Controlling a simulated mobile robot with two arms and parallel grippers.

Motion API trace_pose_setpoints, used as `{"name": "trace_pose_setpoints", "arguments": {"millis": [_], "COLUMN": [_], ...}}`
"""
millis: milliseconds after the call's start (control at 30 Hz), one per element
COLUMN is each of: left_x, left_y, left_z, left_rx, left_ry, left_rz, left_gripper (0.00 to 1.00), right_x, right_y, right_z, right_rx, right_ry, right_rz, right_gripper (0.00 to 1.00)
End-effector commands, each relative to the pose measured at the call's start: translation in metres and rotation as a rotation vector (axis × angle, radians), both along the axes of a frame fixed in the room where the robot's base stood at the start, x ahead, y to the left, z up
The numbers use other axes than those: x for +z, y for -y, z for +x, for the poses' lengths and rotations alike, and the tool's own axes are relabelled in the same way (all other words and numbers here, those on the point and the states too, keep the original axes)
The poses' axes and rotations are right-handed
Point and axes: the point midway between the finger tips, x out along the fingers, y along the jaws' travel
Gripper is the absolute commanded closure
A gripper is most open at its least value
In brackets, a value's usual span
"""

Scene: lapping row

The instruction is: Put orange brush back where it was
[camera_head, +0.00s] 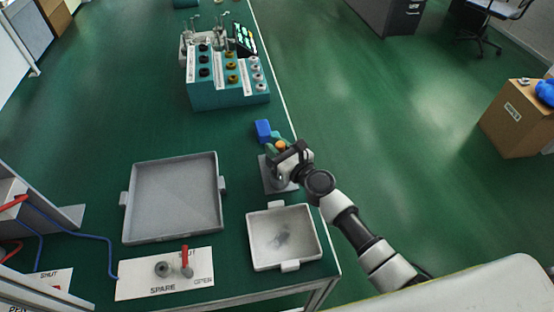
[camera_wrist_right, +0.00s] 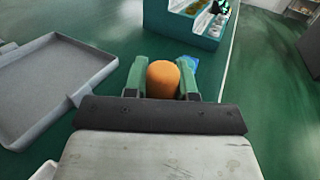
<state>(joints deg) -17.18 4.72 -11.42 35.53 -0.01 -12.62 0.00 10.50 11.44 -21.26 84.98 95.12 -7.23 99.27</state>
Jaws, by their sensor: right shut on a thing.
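My right gripper (camera_head: 277,147) is shut on the orange brush (camera_head: 281,144), above or beside a small grey plate (camera_head: 268,180) at the table's right edge. In the right wrist view the brush's rounded orange end (camera_wrist_right: 163,78) sits between the two green fingers. The rest of the brush is hidden by the gripper. I cannot tell whether the brush touches the plate. A blue block (camera_head: 263,130) lies just beyond the gripper; part of it also shows in the right wrist view (camera_wrist_right: 190,63). My left gripper is not in view.
A large grey tray (camera_head: 128,215) stands left and a smaller pale tray (camera_head: 252,240) stands near the front right. A teal rack (camera_head: 215,98) with several rings stands farther back. A valve panel labelled SPARE (camera_head: 135,285) is at the front. The table between tray and rack is clear.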

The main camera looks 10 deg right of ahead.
Motion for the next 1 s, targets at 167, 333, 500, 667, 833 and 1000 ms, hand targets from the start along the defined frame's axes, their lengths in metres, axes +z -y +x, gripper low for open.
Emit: {"name": "trace_pose_setpoints", "arguments": {"millis": [167, 333, 500, 667, 833, 1000], "left_x": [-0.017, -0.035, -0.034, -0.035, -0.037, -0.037], "left_y": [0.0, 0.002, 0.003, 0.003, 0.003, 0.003], "left_z": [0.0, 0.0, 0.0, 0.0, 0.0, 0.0], "left_rx": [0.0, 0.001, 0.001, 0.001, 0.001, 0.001], "left_ry": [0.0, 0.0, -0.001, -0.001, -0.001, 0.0], "left_rz": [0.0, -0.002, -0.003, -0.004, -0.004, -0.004], "left_gripper": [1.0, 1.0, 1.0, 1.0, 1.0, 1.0], "right_x": [-0.019, -0.04, -0.038, -0.04, -0.042, -0.042], "right_y": [0.0, 0.0, 0.0, 0.001, 0.001, 0.001], "right_z": [0.0, 0.0, 0.0, 0.0, 0.0, 0.0], "right_rx": [-0.001, -0.001, 0.0, -0.001, -0.001, -0.001], "right_ry": [-0.001, 0.0, 0.001, 0.001, 0.001, 0.001], "right_rz": [0.002, 0.002, 0.002, 0.0, 0.0, 0.0], "right_gripper": [1.0, 1.0, 1.0, 1.0, 0.65, 0.49]}}
